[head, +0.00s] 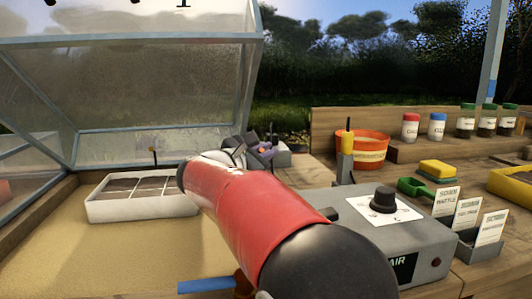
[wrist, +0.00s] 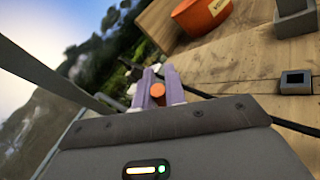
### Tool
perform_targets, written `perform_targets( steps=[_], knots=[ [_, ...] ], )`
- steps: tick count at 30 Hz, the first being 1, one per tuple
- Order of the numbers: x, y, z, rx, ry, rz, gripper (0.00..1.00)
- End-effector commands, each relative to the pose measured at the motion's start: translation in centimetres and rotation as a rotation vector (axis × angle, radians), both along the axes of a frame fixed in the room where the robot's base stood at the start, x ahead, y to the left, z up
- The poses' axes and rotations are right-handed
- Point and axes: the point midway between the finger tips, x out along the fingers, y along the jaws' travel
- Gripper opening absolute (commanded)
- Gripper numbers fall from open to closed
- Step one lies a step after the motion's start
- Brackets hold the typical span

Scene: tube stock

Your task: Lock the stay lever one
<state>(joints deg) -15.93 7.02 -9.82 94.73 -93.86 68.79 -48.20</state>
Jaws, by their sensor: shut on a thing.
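My gripper (head: 264,148) is beyond my red arm in the head view, near the right edge of the raised clear lid (head: 165,90). In the wrist view, its two purple-grey fingers (wrist: 157,88) are shut on a small orange round-ended piece (wrist: 157,91), apparently the stay lever's handle. The rest of the lever is hidden by the fingers and gripper body. I cannot tell whether it is locked. The lid stands open on its blue-grey frame.
A white sectioned tray (head: 140,207) lies on sand under the lid. An orange pot (head: 362,150) stands on the wooden bench right of the gripper. A grey control box (head: 360,208) with a black knob is nearer. Seed packets (head: 467,216) and several jars are at right.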

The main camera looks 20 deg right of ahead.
Motion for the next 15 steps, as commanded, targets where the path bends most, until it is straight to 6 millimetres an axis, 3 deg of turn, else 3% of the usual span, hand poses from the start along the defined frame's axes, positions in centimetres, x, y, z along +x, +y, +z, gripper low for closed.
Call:
perform_targets(
  steps=[6, 15],
  knots=[
    [-0.23, 0.04, -0.94, -0.019, -0.087, 0.0, 0.0],
    [-0.34, 0.09, -0.38, -0.027, -0.124, 0.0, 0.0]
  ],
)
